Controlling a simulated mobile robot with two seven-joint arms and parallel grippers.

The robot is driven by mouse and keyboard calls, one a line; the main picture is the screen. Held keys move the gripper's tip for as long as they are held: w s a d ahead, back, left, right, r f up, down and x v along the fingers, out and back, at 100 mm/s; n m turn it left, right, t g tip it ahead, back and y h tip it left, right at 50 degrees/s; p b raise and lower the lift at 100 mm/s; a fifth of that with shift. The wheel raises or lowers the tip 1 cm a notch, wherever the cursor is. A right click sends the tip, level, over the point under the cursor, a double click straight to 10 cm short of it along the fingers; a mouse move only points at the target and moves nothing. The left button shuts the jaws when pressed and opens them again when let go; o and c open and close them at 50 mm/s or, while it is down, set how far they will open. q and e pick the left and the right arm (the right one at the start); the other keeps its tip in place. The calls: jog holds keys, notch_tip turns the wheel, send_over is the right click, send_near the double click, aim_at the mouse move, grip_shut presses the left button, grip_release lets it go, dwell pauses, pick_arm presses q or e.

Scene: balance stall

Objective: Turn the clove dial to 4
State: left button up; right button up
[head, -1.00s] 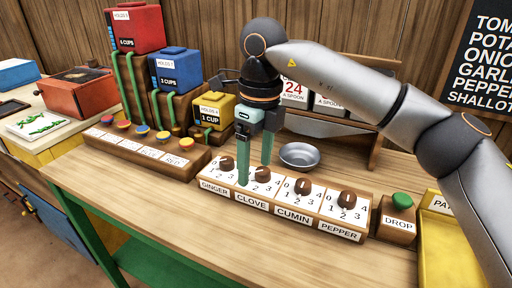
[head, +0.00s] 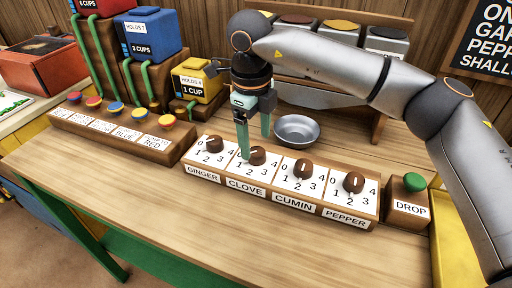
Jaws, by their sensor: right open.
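The clove dial (head: 257,156) is a brown knob on a white plate numbered 0 to 4, second from the left in a wooden row above the label CLOVE. Its white mark seems to point up and left, but I cannot read the exact number. My right gripper (head: 255,152) points down with its green fingers at the clove dial, one at the knob's left and one behind its right side. It is open; whether the fingers touch the knob I cannot tell. My left gripper is out of view.
The ginger dial (head: 214,143) stands close on the left, the cumin dial (head: 304,168) and pepper dial (head: 353,182) on the right. A green DROP button (head: 414,182) is at the far right. A metal bowl (head: 297,131) sits behind the dials. The front counter is clear.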

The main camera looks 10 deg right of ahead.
aim_at(256, 151)
jog(key=shift+w+d+f, duration=0.1)
jog(key=shift+f, duration=1.55)
grip_shut()
